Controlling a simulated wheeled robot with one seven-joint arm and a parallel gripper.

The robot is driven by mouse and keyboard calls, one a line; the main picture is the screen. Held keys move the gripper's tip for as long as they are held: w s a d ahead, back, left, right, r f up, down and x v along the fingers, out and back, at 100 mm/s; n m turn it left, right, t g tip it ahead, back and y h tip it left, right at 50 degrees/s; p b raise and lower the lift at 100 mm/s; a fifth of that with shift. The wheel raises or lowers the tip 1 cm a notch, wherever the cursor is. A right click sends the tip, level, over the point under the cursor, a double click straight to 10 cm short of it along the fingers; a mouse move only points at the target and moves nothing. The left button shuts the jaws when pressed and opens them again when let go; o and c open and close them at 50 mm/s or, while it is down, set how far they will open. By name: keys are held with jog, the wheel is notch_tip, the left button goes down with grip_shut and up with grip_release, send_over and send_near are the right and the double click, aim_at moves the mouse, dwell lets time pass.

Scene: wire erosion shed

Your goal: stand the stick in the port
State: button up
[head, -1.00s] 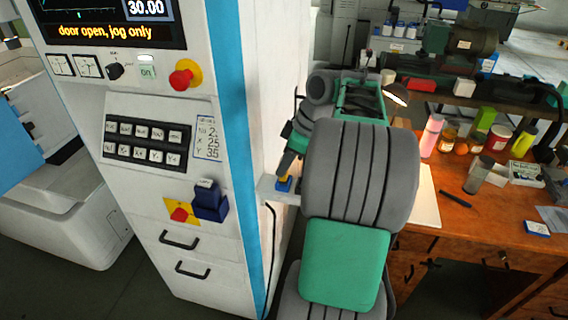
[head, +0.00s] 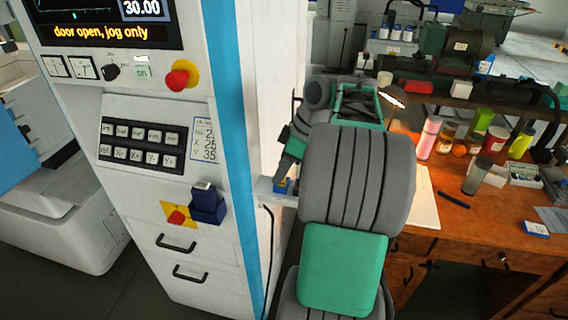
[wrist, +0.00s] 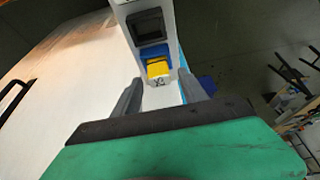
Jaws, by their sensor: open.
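A small blue and yellow piece, which looks like the stick (wrist: 157,68), stands out from a narrow white shelf on the machine's side. It also shows small in the head view (head: 282,187). A dark square recess in a grey frame, which may be the port (wrist: 149,27), is in the same white shelf, beyond the stick in the wrist view. My gripper (wrist: 158,92) is open, with one grey finger on each side of the shelf's near end and the stick close ahead between them. I cannot tell whether a finger touches it. My arm hides part of the shelf in the head view.
The white machine cabinet (head: 185,258) with its control panel stands close on the left. A wooden bench (head: 450,220) with bottles, a lamp (head: 392,97) and tools is on the right. Dark floor lies below the shelf.

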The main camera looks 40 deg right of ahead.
jog(key=p+v, duration=0.5)
jog(key=v, duration=0.8)
